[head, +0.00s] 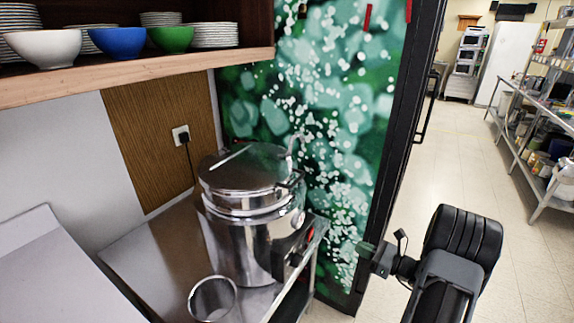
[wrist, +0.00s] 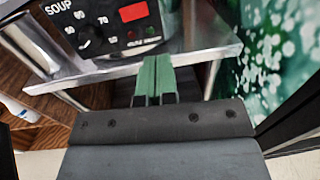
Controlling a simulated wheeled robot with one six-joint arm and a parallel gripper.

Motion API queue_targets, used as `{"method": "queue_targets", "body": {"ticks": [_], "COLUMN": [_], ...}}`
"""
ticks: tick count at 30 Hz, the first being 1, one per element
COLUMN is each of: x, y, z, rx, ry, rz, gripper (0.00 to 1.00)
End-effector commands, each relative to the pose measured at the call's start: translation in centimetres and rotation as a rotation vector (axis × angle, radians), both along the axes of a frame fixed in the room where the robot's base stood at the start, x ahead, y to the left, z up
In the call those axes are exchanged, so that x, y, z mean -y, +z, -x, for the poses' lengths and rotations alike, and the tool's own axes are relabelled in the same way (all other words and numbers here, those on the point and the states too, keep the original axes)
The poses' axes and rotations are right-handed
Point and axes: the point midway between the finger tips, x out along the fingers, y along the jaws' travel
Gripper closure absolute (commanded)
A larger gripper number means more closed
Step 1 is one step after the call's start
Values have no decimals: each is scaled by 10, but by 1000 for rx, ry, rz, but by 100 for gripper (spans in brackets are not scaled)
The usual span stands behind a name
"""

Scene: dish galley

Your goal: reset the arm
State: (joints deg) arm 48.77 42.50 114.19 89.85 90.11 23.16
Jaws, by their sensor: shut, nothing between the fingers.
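My gripper (head: 366,250) is at the end of my dark arm in the lower right of the head view, right of the steel soup kettle and its counter. In the wrist view its green fingers (wrist: 155,78) are pressed together with nothing between them. They point at the counter's front edge, just below the kettle's control panel (wrist: 105,22) with the word SOUP. I cannot tell the exact gap between fingertips and edge.
The lidded kettle (head: 232,235) stands on a steel counter (head: 150,262), with a metal pot (head: 212,299) in front. A shelf (head: 150,76) above holds bowls and stacked plates. A green patterned panel (head: 345,130) stands behind. Open tiled floor (head: 455,150) lies to the right.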

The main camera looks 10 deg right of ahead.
Motion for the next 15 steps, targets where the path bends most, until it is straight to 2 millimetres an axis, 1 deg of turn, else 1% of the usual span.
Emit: {"method": "queue_targets", "body": {"ticks": [2, 4, 6, 8, 11, 12, 14, 15], "x": [0, -6, -18, -29, -56, -67, -82, -90], "y": [-4, -16, -33, -40, -35, -29, -18, -10], "z": [0, 6, 20, 36, 62, 73, 90, 100], "rx": [-1, -27, -70, -98, -110, -102, -74, -47], "ry": [1, 41, 111, 193, 400, 501, 659, 761], "rz": [35, 92, 157, 242, 450, 550, 711, 819], "gripper": [100, 100, 100, 100, 100, 100, 100, 100]}}
